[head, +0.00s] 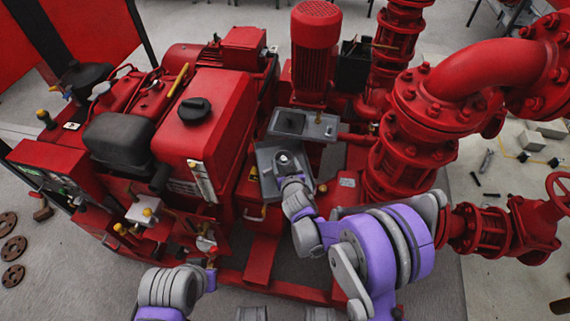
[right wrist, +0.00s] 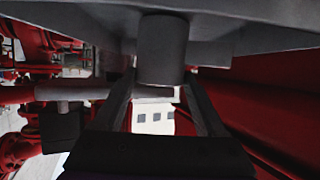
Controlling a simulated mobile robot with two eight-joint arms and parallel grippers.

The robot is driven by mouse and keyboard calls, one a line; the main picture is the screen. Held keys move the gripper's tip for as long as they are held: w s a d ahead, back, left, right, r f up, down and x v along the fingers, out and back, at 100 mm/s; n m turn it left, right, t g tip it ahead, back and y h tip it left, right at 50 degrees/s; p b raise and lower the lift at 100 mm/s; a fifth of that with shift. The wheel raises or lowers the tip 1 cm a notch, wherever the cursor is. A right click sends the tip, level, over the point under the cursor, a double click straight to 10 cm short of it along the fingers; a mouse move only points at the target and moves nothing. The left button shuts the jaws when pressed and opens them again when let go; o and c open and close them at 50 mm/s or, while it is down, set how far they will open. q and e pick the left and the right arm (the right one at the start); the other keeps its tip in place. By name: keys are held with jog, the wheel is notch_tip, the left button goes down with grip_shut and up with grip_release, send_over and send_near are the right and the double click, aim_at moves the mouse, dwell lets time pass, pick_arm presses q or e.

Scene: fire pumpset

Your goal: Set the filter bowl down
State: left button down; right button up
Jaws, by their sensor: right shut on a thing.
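My right gripper (right wrist: 160,92) has its two dark fingers on either side of a grey cylinder (right wrist: 162,50), which I take to be the filter bowl; it is shut on it. In the right wrist view a grey flat surface lies across the top of the picture, close to the cylinder; whether they touch I cannot tell. In the head view the right gripper (head: 285,162) is at a grey shallow tray (head: 266,183) between the engine and the pipework. The bowl is small and partly hidden there. My left arm shows at the bottom, but its gripper cannot be made out.
The red engine (head: 210,120) stands left of the tray. A grey box (head: 305,125) and a red motor (head: 316,40) are behind it. Large red flanged pipes (head: 405,150) stand close on the right. Tools and loose parts lie on the floor at far right.

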jog(key=o, duration=1.5)
jog(key=shift+f, duration=0.1)
